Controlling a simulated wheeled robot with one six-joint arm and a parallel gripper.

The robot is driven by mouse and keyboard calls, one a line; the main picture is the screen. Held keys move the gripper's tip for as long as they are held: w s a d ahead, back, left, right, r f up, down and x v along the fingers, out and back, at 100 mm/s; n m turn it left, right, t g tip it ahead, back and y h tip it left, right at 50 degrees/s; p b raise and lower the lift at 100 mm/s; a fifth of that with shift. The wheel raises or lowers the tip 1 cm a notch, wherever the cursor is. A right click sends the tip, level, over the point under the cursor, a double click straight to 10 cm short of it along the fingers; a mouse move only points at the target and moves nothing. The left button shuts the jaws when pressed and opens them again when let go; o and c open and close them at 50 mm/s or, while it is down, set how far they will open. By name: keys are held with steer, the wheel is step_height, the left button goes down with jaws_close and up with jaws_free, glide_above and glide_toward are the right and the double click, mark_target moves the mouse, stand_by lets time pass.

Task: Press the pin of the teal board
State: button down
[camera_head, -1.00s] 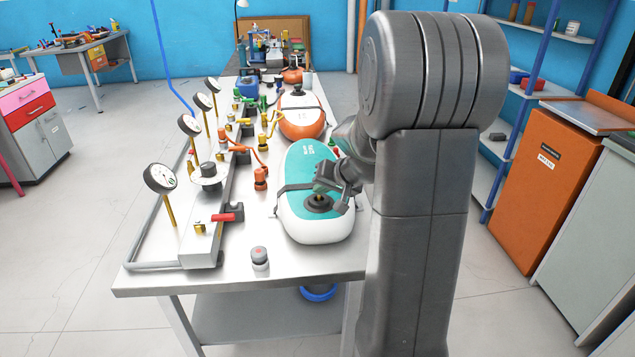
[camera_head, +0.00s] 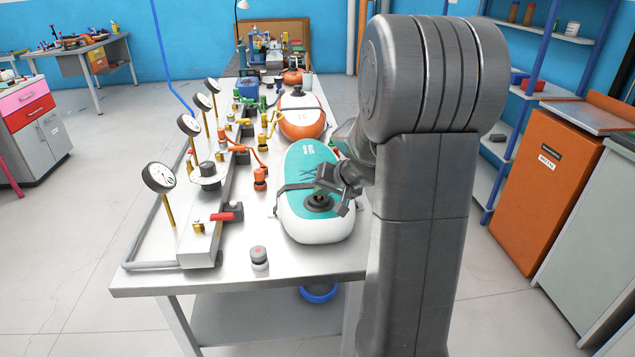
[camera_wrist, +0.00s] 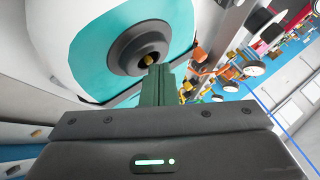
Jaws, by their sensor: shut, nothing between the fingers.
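The teal board (camera_head: 304,166) is a white and teal inflatable lying on the bench, with a dark strap across it. Its dark round valve (camera_head: 319,203) is at the near end. In the wrist view the valve (camera_wrist: 125,50) has a small yellow pin (camera_wrist: 149,59) in its opening. My gripper (camera_head: 326,187) is shut and empty, just above the valve. In the wrist view the fingertips (camera_wrist: 157,70) overlap the near rim of the valve close to the pin; I cannot tell whether they touch it.
An orange and white board (camera_head: 301,124) lies farther back. A manifold with pressure gauges (camera_head: 159,177) and a red-handled valve (camera_head: 228,216) runs along the left. A small grey cap (camera_head: 259,256) stands near the front edge.

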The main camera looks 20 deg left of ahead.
steer(key=shift+r+p, duration=0.75)
steer(key=shift+r, duration=0.4)
steer(key=shift+r, duration=0.1)
step_height(320, 180, up, 6)
steer(key=p, duration=0.3)
steer(key=shift+f, duration=0.2)
stand_by(0.5)
